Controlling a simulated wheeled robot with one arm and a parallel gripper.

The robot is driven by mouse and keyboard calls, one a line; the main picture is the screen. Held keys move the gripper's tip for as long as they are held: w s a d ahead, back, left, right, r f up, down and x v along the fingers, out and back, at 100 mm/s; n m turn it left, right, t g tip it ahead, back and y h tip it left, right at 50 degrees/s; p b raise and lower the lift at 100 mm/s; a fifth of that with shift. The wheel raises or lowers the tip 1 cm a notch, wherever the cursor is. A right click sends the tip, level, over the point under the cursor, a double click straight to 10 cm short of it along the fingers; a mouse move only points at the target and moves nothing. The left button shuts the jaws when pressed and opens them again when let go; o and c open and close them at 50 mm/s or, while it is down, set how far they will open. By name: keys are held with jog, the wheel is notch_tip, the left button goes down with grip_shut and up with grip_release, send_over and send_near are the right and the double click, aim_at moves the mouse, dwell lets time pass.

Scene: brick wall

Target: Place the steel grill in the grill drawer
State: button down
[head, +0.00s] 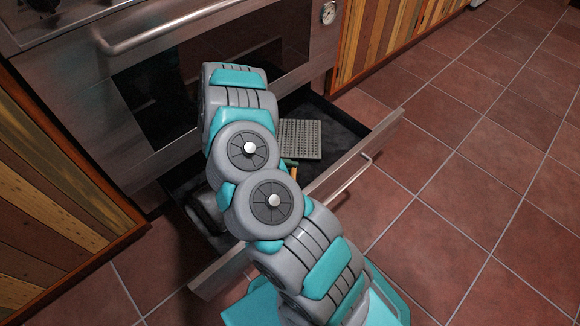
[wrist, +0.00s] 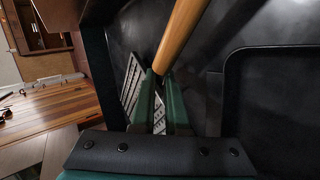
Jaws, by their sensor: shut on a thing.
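The steel grill (head: 300,139) is a grey, ribbed rectangular plate at the drawer's right part in the head view. A wooden handle (head: 293,173) shows just below it, beside the green tip of my gripper (head: 289,162). The grill drawer (head: 345,165) is pulled out under the oven, with a dark interior. In the wrist view, my gripper's green fingers (wrist: 160,78) close together at the end of the wooden handle (wrist: 181,32). Part of the grill (wrist: 131,80) shows behind them. My arm hides much of the drawer, and I cannot tell whether the grill touches its floor.
A dark pan-like thing (head: 206,209) lies in the drawer's left part, partly behind my arm. A dark raised rim (wrist: 270,49) shows at right in the wrist view. The oven (head: 160,90) stands behind the drawer. Tiled floor (head: 470,150) is clear to the right.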

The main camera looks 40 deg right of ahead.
jog(key=shift+f, duration=0.5)
jog(key=c, duration=1.2)
grip_release()
